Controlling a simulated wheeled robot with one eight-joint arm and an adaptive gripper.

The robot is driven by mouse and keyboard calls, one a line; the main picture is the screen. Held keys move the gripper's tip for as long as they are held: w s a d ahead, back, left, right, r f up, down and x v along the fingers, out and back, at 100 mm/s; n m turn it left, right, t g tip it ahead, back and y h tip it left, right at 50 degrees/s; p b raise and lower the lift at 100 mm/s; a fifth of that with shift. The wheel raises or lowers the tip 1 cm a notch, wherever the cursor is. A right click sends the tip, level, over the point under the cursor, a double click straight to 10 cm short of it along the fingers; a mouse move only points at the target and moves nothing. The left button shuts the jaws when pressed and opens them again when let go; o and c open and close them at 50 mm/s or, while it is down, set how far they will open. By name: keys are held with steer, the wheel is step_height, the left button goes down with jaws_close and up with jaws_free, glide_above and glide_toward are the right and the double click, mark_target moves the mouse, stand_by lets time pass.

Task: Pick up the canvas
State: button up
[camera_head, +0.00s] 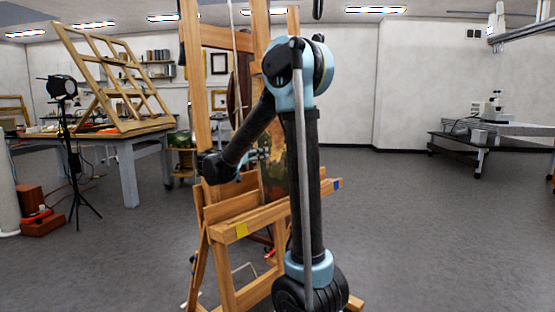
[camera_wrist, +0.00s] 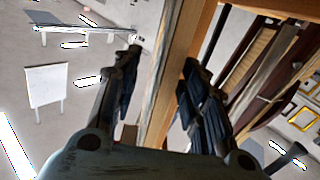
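The canvas (camera_head: 275,172), a dark painting with brownish and greenish patches, stands upright on a wooden easel (camera_head: 262,212) in the head view. My arm hides much of it. My gripper (camera_wrist: 162,60) is open in the wrist view, with its two black fingers apart. A long upright edge (camera_wrist: 160,85), with a greyish strip and orange wood beside it, runs between the fingers. I cannot tell for sure whether this is the canvas edge or an easel post, or whether a finger touches it. In the head view the gripper is at the left part of the canvas, partly hidden by my arm.
A worktable (camera_head: 125,150) with a slanted wooden frame (camera_head: 115,75) stands at the left. A black lamp on a tripod (camera_head: 65,95) stands before it. A bench with a microscope (camera_head: 490,125) is at the far right. The floor to the right is clear.

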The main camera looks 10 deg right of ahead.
steer(key=shift+w+x, duration=0.25)
steer(key=shift+x, duration=2.55)
steer(key=shift+a+r, duration=0.15)
steer(key=shift+a, duration=0.05)
jaws_close()
